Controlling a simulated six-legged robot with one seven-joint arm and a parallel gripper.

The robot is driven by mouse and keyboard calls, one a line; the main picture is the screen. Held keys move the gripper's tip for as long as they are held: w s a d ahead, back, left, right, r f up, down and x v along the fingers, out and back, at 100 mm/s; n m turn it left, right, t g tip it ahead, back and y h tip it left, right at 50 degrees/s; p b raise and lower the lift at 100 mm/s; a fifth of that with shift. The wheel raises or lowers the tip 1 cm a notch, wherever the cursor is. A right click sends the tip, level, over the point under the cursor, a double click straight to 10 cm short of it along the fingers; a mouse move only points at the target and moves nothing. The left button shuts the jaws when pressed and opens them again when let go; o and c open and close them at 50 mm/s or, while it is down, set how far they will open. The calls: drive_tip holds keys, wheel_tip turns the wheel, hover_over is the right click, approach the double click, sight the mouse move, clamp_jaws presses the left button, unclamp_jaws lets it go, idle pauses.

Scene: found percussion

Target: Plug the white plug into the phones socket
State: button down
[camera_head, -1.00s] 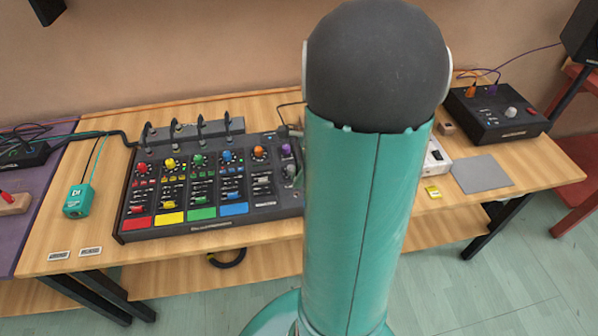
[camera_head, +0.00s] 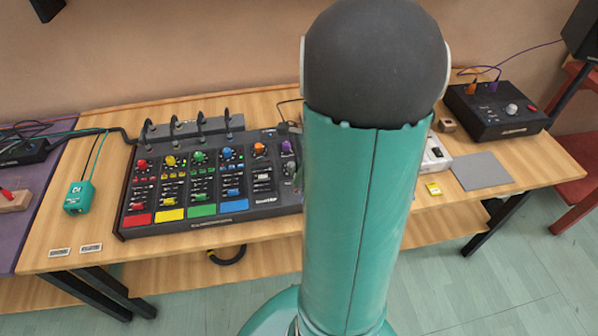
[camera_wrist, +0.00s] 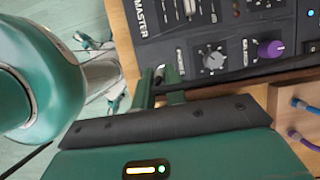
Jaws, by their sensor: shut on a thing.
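My gripper (camera_wrist: 161,90) shows in the wrist view, its two green fingers over the front edge of the black mixer. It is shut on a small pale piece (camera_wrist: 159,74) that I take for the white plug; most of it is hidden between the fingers. The mixer (camera_wrist: 225,45) lies just beyond, with its MASTER label, a grey knob (camera_wrist: 213,62) and a purple knob (camera_wrist: 271,49). I cannot make out the phones socket in either view. In the head view my arm hides the gripper and the mixer's right end; the mixer (camera_head: 210,228) stands mid-table.
A teal box (camera_head: 79,197) stands left of the mixer. A white device (camera_head: 437,152), a yellow block (camera_head: 433,188), a grey pad (camera_head: 482,171) and a black box with cables (camera_head: 497,110) are to the right. Bare wood (camera_head: 110,225) shows at the front left.

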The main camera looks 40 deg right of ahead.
drive_tip(key=shift+f, duration=1.75)
idle(0.4)
drive_tip(key=c, duration=1.4)
unclamp_jaws()
drive_tip(key=shift+o, duration=0.2)
drive_tip(key=v, duration=1.4)
drive_tip(key=shift+a, duration=0.1)
